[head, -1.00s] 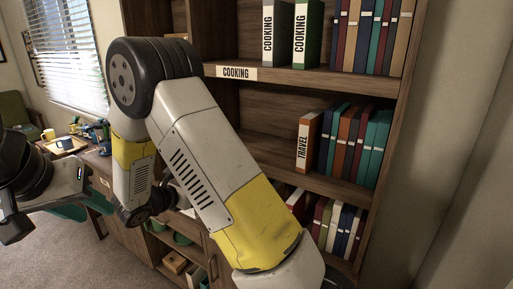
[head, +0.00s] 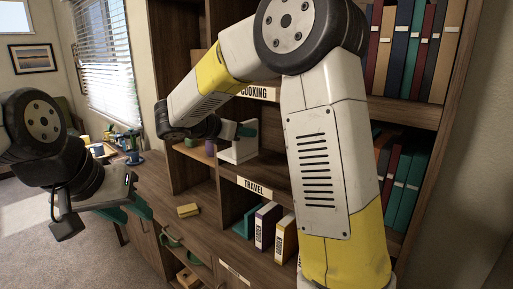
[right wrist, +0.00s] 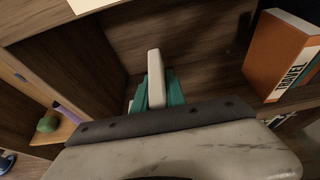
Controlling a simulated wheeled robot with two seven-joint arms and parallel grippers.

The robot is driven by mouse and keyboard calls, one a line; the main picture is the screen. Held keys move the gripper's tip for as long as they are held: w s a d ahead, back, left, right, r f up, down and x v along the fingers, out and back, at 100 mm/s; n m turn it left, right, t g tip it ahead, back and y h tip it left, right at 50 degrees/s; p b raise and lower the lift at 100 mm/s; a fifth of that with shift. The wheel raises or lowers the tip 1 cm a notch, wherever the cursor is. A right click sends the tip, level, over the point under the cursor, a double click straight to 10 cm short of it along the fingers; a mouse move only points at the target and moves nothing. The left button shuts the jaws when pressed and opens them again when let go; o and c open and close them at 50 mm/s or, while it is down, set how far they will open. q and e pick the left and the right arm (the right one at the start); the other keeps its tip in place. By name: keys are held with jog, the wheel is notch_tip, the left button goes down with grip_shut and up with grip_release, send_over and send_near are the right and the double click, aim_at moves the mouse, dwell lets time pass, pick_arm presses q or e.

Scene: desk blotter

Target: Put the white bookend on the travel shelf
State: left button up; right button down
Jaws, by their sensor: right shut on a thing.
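The white bookend (head: 238,152) is in the bay above the shelf board with the TRAVEL label (head: 255,188). My right gripper (head: 246,131) is shut on it. In the right wrist view the bookend (right wrist: 154,62) shows as a pale upright slab between the teal fingers (right wrist: 158,90), with its lower part hidden. I cannot tell whether its base touches the travel shelf (head: 222,174). An orange TRAVEL book (right wrist: 284,58) stands to its right, apart from it. My left gripper (head: 127,208) is open and empty, out in front of the cabinet.
My right arm hides much of the shelves' right side. Books (head: 403,190) fill the right of the travel level. A yellow block (head: 188,210) lies on the counter. A green item (right wrist: 47,122) stands at left.

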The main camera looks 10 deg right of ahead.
jog(key=w+d, duration=0.5)
jog(key=d, duration=0.2)
jog(key=f, duration=0.6)
jog(key=shift+w+f, duration=0.3)
jog(key=shift+w+d+f, duration=0.1)
jog(key=shift+d+f, duration=0.05)
jog(key=shift+f, duration=0.05)
jog(key=shift+f, duration=0.1)
jog(key=c, duration=1.4)
grip_release()
jog(key=shift+o, duration=0.2)
